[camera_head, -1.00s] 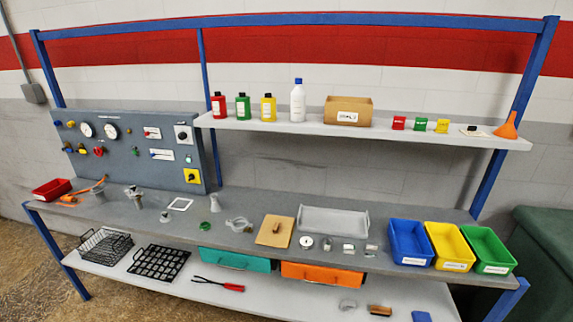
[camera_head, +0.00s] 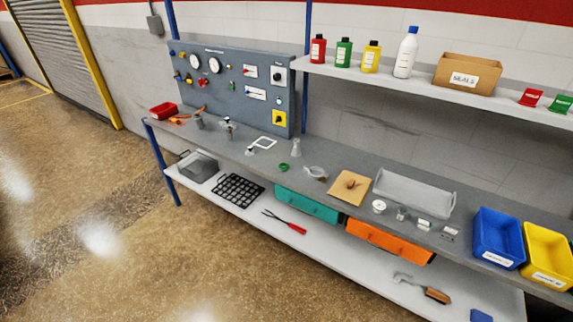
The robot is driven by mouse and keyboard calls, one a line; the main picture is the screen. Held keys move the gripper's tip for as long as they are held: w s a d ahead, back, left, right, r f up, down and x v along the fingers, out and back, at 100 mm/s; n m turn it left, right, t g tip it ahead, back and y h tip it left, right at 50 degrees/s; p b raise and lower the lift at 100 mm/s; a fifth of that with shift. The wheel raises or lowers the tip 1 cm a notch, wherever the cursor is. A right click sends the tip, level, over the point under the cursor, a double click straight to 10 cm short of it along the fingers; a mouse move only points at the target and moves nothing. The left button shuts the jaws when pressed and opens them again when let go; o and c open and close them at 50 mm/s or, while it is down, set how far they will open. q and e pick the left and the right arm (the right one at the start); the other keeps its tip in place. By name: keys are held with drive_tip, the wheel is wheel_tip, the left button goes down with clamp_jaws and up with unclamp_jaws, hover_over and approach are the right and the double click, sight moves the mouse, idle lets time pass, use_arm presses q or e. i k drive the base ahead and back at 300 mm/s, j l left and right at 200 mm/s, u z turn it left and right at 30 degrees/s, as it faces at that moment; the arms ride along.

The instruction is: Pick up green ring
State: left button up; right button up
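A small green ring (camera_head: 283,167) lies on the grey bench top (camera_head: 330,165), left of the middle of the bench. It lies in front of a small clear flask (camera_head: 296,148) and to the left of a clear glass or plastic piece (camera_head: 315,172). Nothing covers the ring. Neither of my grippers shows in the head view.
A control panel (camera_head: 235,72) stands behind the bench's left part. A wooden board (camera_head: 350,187), a grey tray (camera_head: 414,193), and blue (camera_head: 499,237) and yellow (camera_head: 547,254) bins stand to the right. Teal (camera_head: 307,204) and orange (camera_head: 389,241) drawers hang below. Open floor lies in front.

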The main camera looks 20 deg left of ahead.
sight(284, 164)
drive_tip(key=i+l, duration=0.45)
drive_tip(key=i+l+u, duration=0.15)
drive_tip(key=u, duration=0.15)
drive_tip(key=i+l+u, duration=0.25)
drive_tip(key=l, duration=0.15)
drive_tip(key=l+u, duration=0.3)
